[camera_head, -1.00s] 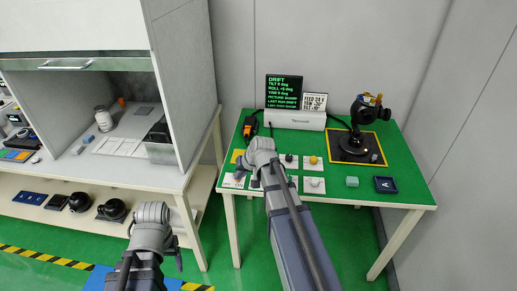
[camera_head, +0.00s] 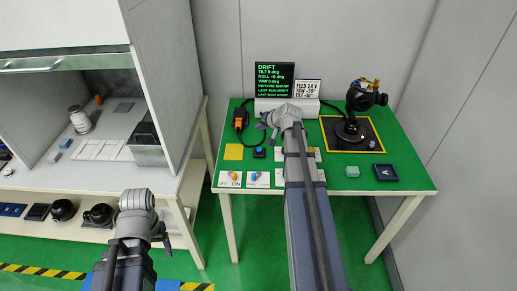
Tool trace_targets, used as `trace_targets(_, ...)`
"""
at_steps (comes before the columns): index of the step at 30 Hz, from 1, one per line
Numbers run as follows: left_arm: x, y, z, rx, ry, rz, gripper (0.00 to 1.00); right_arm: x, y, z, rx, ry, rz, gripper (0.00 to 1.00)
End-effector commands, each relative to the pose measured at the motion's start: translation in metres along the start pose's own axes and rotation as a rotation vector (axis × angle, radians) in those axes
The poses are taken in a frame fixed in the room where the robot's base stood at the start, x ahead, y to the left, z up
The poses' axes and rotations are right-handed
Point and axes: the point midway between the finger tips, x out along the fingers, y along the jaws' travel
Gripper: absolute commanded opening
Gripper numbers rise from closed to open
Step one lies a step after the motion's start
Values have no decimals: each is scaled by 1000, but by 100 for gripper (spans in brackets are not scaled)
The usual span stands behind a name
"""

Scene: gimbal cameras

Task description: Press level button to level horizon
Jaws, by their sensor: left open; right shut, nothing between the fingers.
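The gimbal camera (camera_head: 365,97) stands on a dark pad at the back right of the green table. A black screen (camera_head: 275,79) behind reads DRIFT with tilt, roll and yaw lines; its small digits are hard to read. I cannot tell which control is the level button. My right gripper (camera_head: 267,124) is shut and empty above the table's back, before the white box. My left gripper (camera_head: 160,232) is open and empty, off the table's left side.
My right arm hides part of the control plates (camera_head: 311,153). An orange-and-black device (camera_head: 240,119) and a yellow square (camera_head: 233,152) lie at left. A white cabinet bench stands left.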

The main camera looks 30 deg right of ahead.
Motion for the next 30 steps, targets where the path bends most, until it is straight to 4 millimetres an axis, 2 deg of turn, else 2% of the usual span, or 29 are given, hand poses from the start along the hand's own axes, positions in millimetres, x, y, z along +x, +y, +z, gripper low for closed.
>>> trace_targets(11, 11, 1, -1, 0, 0, 0, 72, 8, 6, 6, -1, -1, 0, 0)
trace_targets(24, 67, 6, -4, 0, 0, 0, 72, 47, 34, 35, -2, -2, 0, 0)
trace_targets(30, 86, 8, -5, 1, 0, 0, 72, 60, 44, 44, -1, -2, 0, 0)
